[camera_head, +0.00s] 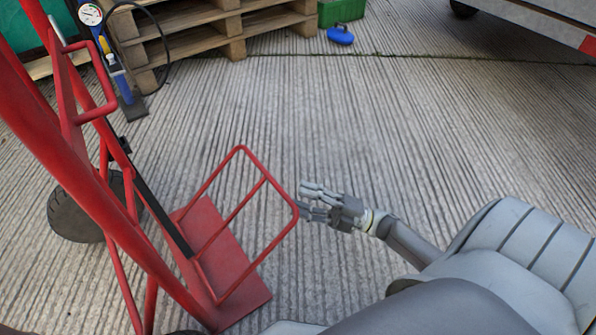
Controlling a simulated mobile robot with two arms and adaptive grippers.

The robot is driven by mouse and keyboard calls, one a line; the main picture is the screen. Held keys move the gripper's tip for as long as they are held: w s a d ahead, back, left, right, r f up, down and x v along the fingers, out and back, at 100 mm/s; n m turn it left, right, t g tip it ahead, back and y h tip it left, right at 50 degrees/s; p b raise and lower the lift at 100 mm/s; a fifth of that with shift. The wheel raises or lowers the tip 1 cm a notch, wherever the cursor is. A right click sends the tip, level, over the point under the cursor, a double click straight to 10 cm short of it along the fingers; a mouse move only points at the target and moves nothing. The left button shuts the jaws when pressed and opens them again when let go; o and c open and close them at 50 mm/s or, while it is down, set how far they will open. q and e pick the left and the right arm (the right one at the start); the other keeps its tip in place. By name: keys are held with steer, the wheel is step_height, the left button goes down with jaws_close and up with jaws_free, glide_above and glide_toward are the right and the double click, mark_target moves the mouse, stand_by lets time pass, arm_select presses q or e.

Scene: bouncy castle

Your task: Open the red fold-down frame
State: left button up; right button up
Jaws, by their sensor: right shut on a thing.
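The red fold-down frame (268,180) is a loop of red tube with a crossbar, low on a red hand truck (150,255). It stands at a slant above the truck's flat red toe plate (242,285), partly swung out from the uprights. My right gripper (303,202) is at the frame's outer right corner, with its fingers shut on the tube there. The exact contact is small and hard to see. My left gripper is not in view.
A black wheel (85,208) of the truck rests on the ribbed concrete floor (400,130). Wooden pallets (205,25), a blue pump with a gauge (112,60) and a blue object (340,35) are at the back. The floor behind the frame is clear.

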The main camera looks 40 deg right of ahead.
steer(key=b+v, duration=0.2)
steer(key=v, duration=0.4)
steer(key=shift+a+f, duration=0.2)
steer(key=shift+f, duration=0.2)
steer(key=shift+s, duration=0.15)
stand_by(0.6)
